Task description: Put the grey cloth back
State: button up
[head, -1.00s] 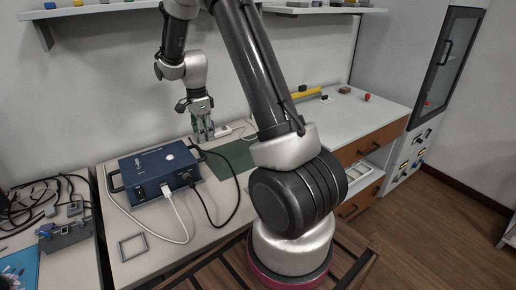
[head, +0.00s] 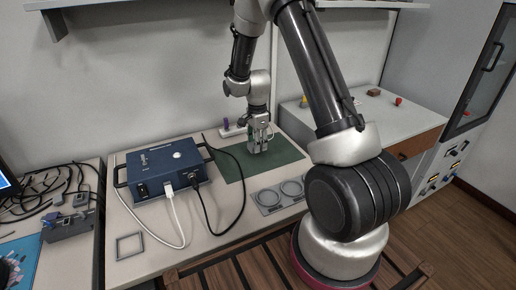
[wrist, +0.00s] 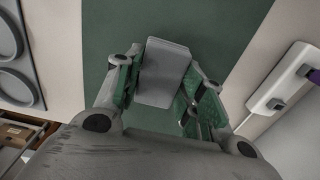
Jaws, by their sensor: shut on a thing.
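My gripper (head: 259,143) points down over the green mat (head: 285,155) on the bench, behind and right of the blue box. In the wrist view my gripper (wrist: 163,98) is shut on a small grey folded piece, which I take for the grey cloth (wrist: 166,70). The cloth sits between the green-padded fingers, with the green mat (wrist: 115,35) behind it. I cannot tell whether it touches the mat. In the head view the fingers mostly hide it.
The blue box (head: 165,168) with white and black cables stands left of the mat. A grey plate with round recesses (head: 270,207) lies in front. A white strip (head: 232,131) with a purple piece is behind. A small grey frame (head: 130,246) lies front left.

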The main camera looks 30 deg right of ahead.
jog(key=shift+f, duration=1.2)
jog(key=shift+f, duration=0.2)
jog(key=o, duration=1.1)
